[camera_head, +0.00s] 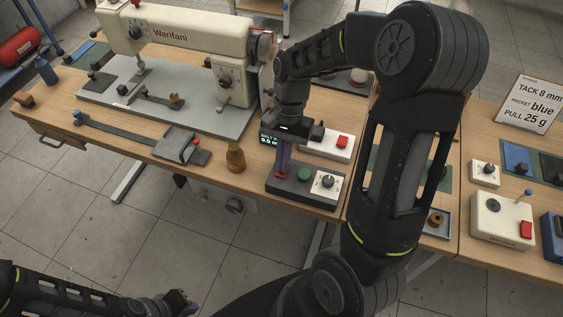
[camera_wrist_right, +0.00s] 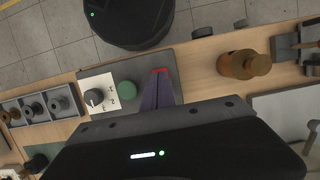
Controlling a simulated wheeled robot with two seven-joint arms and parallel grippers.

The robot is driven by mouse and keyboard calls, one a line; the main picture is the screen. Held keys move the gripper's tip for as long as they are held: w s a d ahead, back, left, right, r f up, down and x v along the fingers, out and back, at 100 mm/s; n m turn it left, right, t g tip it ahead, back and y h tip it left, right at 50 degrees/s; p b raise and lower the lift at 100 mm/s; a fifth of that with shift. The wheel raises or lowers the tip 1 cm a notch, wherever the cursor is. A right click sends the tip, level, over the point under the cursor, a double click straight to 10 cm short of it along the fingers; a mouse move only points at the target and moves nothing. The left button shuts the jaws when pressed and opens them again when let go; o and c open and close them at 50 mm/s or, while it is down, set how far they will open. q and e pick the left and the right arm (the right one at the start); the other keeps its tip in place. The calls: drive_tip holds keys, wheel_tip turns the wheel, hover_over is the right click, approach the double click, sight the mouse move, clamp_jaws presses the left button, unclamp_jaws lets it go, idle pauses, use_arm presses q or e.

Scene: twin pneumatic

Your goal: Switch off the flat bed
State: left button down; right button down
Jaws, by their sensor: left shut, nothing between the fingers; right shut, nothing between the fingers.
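The flat bed sewing machine (camera_head: 185,45), cream with red lettering, stands on a grey plate at the back left. A dark grey control box (camera_head: 295,192) lies at the table's front edge, with a green button (camera_head: 304,174), a dial on a white plate (camera_head: 327,182) and a red part. In the right wrist view the green button (camera_wrist_right: 127,90) and dial (camera_wrist_right: 94,97) also show. My right gripper (camera_head: 282,174) is shut and points down at the red part (camera_wrist_right: 160,71), which its fingers partly hide. I cannot tell whether they touch. My left gripper (camera_head: 180,303) is shut, low, away from the table.
A white box with a red button (camera_head: 342,141) is behind the control box. A cream box with a lever (camera_head: 500,220) and a sign (camera_head: 530,103) are at right. My right arm hides part of the table.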

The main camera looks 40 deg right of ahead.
drive_tip(key=shift+w+d, duration=0.15)
drive_tip(key=shift+d, duration=0.05)
drive_tip(key=shift+r, duration=0.1)
drive_tip(key=shift+r+p, duration=0.55)
drive_tip(key=shift+p, duration=0.05)
drive_tip(key=p+v, duration=0.1)
drive_tip(key=v, duration=0.1)
drive_tip(key=p+v, duration=0.1)
drive_tip(key=p, duration=0.1)
drive_tip(key=shift+a+r, duration=0.15)
drive_tip(key=shift+r, duration=0.3)
wheel_tip(320, 180, up, 9)
drive_tip(key=b, duration=0.1)
drive_tip(key=shift+d, duration=0.3)
drive_tip(key=shift+f, duration=0.1)
